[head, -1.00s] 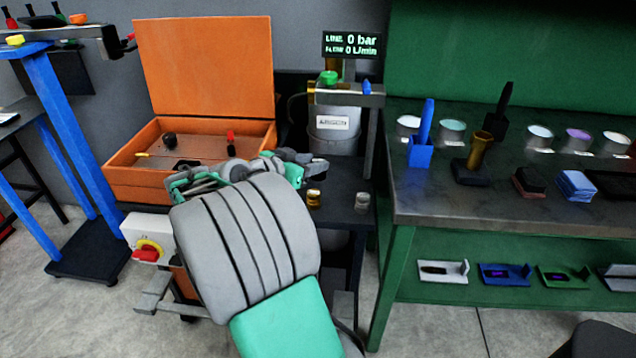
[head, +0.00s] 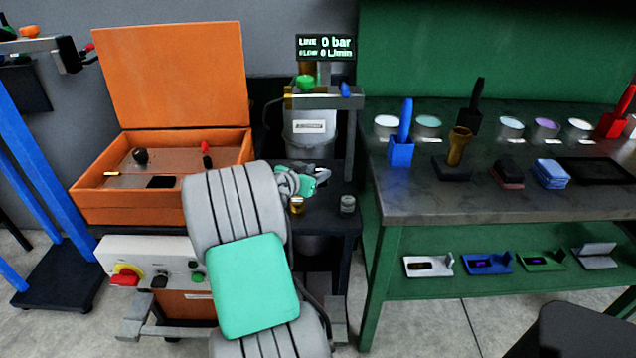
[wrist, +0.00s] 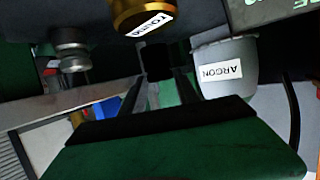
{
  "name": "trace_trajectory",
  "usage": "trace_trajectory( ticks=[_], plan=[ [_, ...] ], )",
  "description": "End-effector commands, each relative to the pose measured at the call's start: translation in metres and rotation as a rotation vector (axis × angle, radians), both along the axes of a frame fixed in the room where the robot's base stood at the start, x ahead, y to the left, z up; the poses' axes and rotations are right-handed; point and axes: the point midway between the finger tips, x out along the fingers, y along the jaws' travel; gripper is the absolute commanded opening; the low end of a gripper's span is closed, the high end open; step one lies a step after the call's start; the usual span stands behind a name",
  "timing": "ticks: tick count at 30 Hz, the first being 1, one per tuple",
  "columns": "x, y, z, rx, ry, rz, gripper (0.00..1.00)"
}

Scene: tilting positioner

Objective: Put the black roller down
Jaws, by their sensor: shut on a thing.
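In the wrist view the black roller (wrist: 157,61) shows as a short dark cylinder between the tips of my gripper (wrist: 159,82), which is shut on it. In the head view my gripper (head: 318,177) is over the black cart top (head: 325,222), behind the brass piece and in front of the grey argon vessel. The roller cannot be made out there against the dark background. Whether it touches the cart top cannot be told. The brass piece (head: 297,205) and a silver piece (head: 348,204) stand on the cart top; both also show in the wrist view.
The argon vessel (head: 310,130) stands behind my gripper. An open orange case (head: 135,205) is at left, with a control box (head: 150,262) below it. A green workbench (head: 480,205) with brushes and cups is at right. Some cart top between the small pieces is clear.

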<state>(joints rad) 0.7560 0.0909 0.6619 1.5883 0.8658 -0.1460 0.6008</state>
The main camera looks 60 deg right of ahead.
Motion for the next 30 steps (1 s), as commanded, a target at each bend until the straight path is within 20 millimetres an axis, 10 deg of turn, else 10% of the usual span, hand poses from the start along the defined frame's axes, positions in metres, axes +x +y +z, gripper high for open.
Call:
trace_trajectory(
  ticks=[18, 19, 30],
  plan=[
    [-0.003, -0.007, -0.041, -0.003, -0.001, -0.002, 0.00],
    [-0.003, -0.007, -0.041, 0.000, 0.001, -0.002, 0.40],
    [-0.003, -0.007, -0.041, 0.001, 0.001, -0.002, 0.59]
  ],
)
